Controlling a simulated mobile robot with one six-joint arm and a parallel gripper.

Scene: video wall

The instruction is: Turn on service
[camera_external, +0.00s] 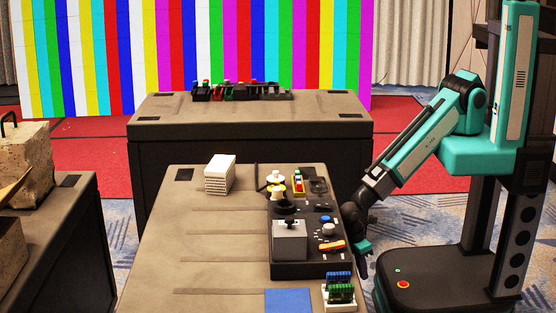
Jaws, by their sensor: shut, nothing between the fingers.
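A black control panel (285,270) lies along the right side of the near table. It carries a blue knob or button (326,228), an orange piece (331,246), a grey box (289,240), a yellow-and-white part (276,184) and a small yellow unit with a red part (298,184). No label reading "service" is legible, so I cannot tell which control it is. My gripper (363,262) is shut and empty. It points down beside the right edge of the panel and appears apart from the controls.
A white stacked block (219,174) stands on the near table (200,220). A blue square (289,301) and a green-and-blue connector block (340,290) lie at its front. A second table (250,117) behind holds several small coloured items. Concrete blocks (22,160) stand at left.

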